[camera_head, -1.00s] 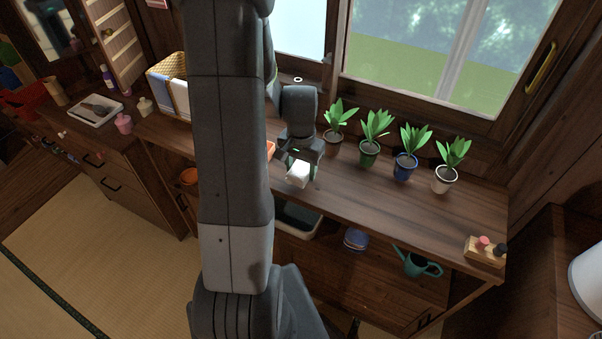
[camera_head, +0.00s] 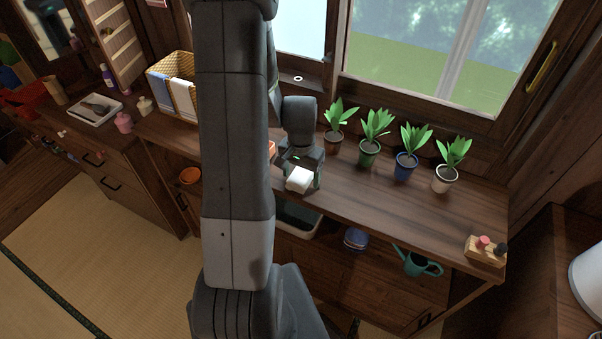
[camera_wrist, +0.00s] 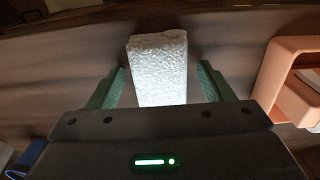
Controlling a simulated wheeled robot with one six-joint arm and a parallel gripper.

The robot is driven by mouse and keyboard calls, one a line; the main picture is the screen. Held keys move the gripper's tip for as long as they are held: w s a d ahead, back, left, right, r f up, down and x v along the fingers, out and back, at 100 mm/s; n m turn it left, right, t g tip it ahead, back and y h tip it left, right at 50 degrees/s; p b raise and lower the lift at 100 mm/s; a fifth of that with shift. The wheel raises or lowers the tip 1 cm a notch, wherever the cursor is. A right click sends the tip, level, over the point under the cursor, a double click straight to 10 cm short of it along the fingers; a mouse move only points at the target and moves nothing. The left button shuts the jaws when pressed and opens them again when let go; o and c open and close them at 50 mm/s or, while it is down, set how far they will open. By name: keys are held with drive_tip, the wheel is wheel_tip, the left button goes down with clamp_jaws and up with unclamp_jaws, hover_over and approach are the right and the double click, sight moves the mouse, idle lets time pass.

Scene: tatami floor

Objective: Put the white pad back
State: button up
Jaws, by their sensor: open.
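The white pad (camera_head: 299,179) is a small white block on the wooden counter, in front of my gripper. In the wrist view the pad (camera_wrist: 158,68) has a rough, grainy surface and lies between the two green fingers. My gripper (camera_wrist: 160,90) is open, with a gap showing between the pad and each finger. In the head view my gripper (camera_head: 301,172) is low over the counter, left of the plants, and the arm hides part of the counter beside it.
An orange holder (camera_wrist: 290,80) stands close right of my gripper in the wrist view. Several potted plants (camera_head: 368,151) line the window side. A wooden block with pink and black pegs (camera_head: 484,252) sits at the right end. The counter between (camera_head: 400,208) is clear.

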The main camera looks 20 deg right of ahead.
sight(301, 174)
wheel_tip(301, 174, up, 12)
idle(0.6)
wheel_tip(301, 174, down, 12)
drive_tip(key=shift+r, duration=0.8)
idle(0.4)
